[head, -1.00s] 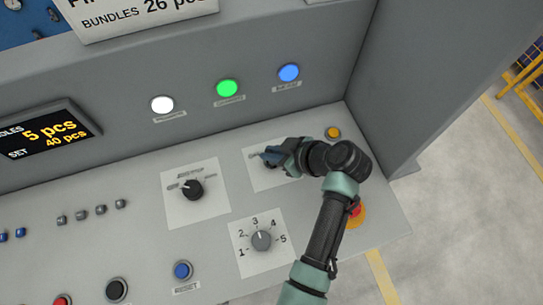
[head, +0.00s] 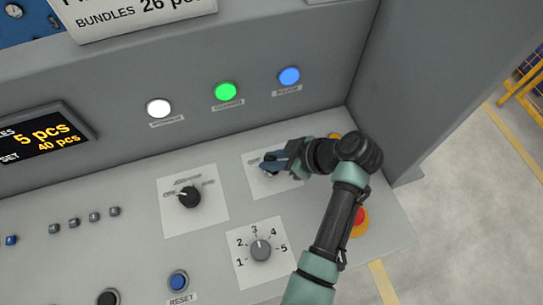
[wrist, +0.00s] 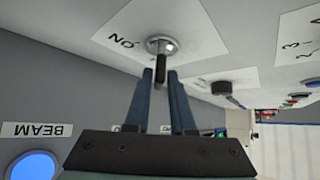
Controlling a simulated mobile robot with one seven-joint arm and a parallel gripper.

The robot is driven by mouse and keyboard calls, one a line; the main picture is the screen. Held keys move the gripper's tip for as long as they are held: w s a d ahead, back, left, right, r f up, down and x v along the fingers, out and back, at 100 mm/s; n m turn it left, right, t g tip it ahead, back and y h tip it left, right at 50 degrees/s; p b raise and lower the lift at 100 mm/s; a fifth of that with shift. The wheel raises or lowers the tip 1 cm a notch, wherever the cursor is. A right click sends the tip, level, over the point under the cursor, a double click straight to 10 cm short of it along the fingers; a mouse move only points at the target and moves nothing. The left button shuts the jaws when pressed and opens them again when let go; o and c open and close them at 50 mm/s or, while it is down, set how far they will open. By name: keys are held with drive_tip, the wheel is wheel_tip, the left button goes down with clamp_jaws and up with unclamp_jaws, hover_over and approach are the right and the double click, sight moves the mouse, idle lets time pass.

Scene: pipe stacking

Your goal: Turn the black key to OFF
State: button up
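The black key (wrist: 160,72) sticks out of a round silver lock (wrist: 160,45) on a white plate (wrist: 195,22) in the wrist view. An ON label (wrist: 125,42) shows upside down beside the lock; I see no OFF label. My gripper (wrist: 160,76) has one finger on each side of the key, with a narrow gap to it on both sides. In the head view my gripper (head: 267,162) is over the upper right plate (head: 256,157) and mostly hides the key and lock.
A black selector knob (head: 189,197) sits left of my gripper and a numbered grey dial (head: 261,250) below it. A red emergency button (head: 358,222) is partly behind my arm. Lit white (head: 158,108), green (head: 226,91) and blue (head: 289,76) lamps line the wall behind.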

drive_tip(key=shift+o, duration=1.3)
drive_tip(key=shift+r, duration=0.1)
drive_tip(key=p+v, duration=0.1)
drive_tip(key=v, duration=1.2)
drive_tip(key=shift+w, duration=0.1)
